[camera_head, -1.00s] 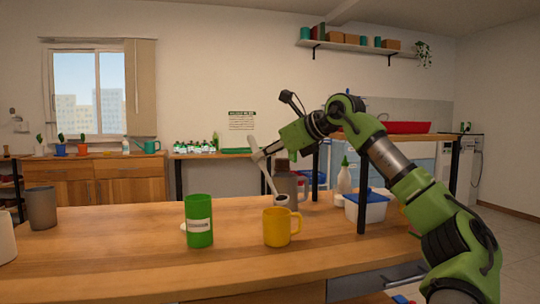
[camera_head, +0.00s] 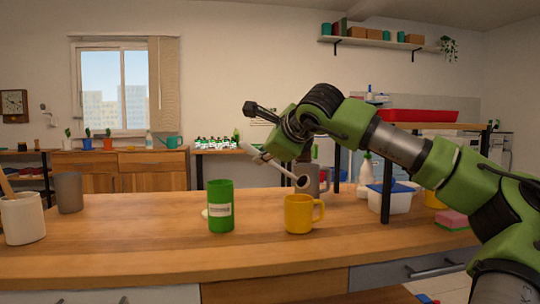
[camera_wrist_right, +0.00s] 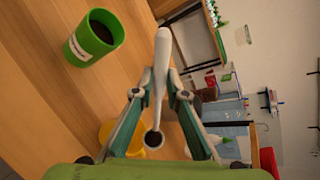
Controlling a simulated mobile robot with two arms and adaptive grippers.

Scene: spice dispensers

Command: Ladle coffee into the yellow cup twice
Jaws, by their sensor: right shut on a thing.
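The yellow cup (camera_head: 298,214) stands upright on the wooden table, its handle to the right. Part of it shows under the ladle in the right wrist view (camera_wrist_right: 106,134). The green labelled canister (camera_head: 221,207) stands to the cup's left; the right wrist view shows dark coffee inside it (camera_wrist_right: 103,31). My right gripper (camera_wrist_right: 160,95) is shut on the handle of a white ladle (camera_wrist_right: 162,55). In the head view the ladle (camera_head: 285,171) slants down to the right, its bowl just above the cup. The bowl looks dark inside. My left gripper is not in view.
A grey container (camera_head: 68,193) and a white pot (camera_head: 23,219) stand at the table's left. A grey mug (camera_head: 325,178) is behind the cup. A white tub with a blue lid (camera_head: 390,199) and a pink sponge (camera_head: 452,219) are at the right. The front of the table is clear.

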